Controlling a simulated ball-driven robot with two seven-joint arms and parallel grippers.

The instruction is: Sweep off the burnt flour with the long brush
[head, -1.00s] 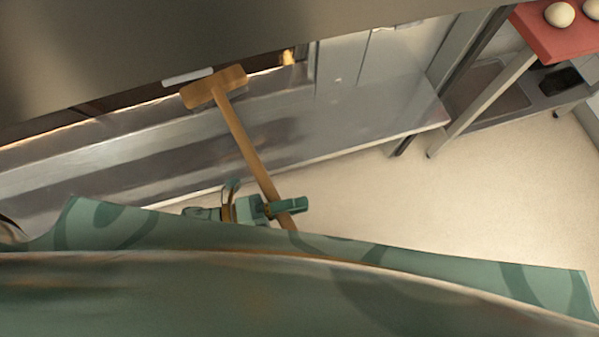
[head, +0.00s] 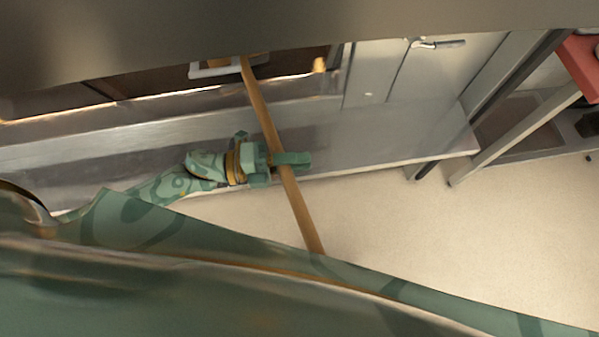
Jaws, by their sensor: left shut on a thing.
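The long brush (head: 263,113) has a wooden handle that runs from the oven mouth down over the floor. Its head is mostly hidden under the oven's upper front edge; only a small bit of wood shows there. My left gripper (head: 282,160) is shut on the handle, over the metal ledge. The oven deck (head: 150,78) is a dark opening with a warm glow along its lower edge. I cannot make out burnt flour in it. My right gripper is not in view.
A steel ledge (head: 390,140) runs along below the oven opening. A pale handle-like bar (head: 215,70) sits at the opening's edge beside the brush. A rack with a red top (head: 582,62) stands at the right. The floor (head: 430,235) in front is clear.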

